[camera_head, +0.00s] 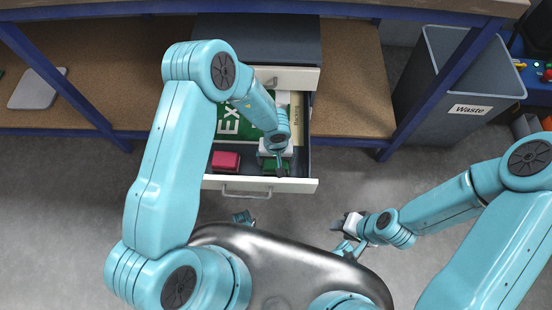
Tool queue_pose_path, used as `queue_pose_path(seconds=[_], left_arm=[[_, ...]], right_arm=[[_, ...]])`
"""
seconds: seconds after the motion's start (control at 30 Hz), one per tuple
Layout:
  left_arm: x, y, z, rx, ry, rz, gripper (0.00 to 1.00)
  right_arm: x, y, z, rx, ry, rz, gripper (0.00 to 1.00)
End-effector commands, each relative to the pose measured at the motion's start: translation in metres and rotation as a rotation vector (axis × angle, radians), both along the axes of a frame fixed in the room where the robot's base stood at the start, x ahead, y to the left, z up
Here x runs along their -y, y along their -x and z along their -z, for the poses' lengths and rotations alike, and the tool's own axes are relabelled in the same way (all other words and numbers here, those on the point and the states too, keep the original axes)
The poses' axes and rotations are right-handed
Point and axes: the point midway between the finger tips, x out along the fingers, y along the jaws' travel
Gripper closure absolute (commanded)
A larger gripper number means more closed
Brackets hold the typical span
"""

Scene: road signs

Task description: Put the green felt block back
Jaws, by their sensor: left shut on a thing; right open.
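The green felt block (271,165) is in the front right part of the open drawer (262,185). My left gripper (277,164) reaches down into the drawer and is shut on the block. The gripper and wrist hide part of the block, and I cannot tell whether it touches the drawer floor. My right gripper (343,226) is open and empty, in front of the drawer and to its right, above the floor.
A red block (226,161) lies in the drawer's front left part. A green sign with white letters (231,122) lies behind it. A grey waste bin (440,95) stands at the right, beside the blue bench frame (440,82). Grey floor is clear before the drawer.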

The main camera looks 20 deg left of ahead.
Motion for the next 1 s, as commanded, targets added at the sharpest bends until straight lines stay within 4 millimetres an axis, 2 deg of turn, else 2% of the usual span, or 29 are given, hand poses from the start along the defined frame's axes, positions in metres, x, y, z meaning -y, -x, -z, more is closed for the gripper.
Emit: queue_pose_path(seconds=[0.07,0.1,0.4,0.57,0.8,1.0], left_arm=[[0.0,0.0,0.002,-0.001,0.0,-0.001,0.35],[0.0,0.0,0.002,0.0,0.0,-0.001,0.0],[0.0,0.0,-0.001,0.001,0.0,0.0,0.0],[0.0,-0.001,-0.034,0.002,-0.001,0.0,0.0],[0.0,0.0,-0.091,0.001,0.001,0.0,0.0],[0.0,0.0,-0.117,0.0,-0.001,-0.001,0.0]], right_arm=[[0.0,0.0,-0.001,0.0,0.0,0.0,0.57],[0.0,0.0,-0.001,0.0,0.0,0.0,0.57],[0.0,0.0,0.001,0.0,0.0,0.0,0.57],[0.0,0.0,-0.021,0.0,0.0,0.0,0.57],[0.0,0.0,-0.053,0.0,0.0,0.0,0.57],[0.0,0.0,-0.066,0.0,0.0,0.0,0.57]])
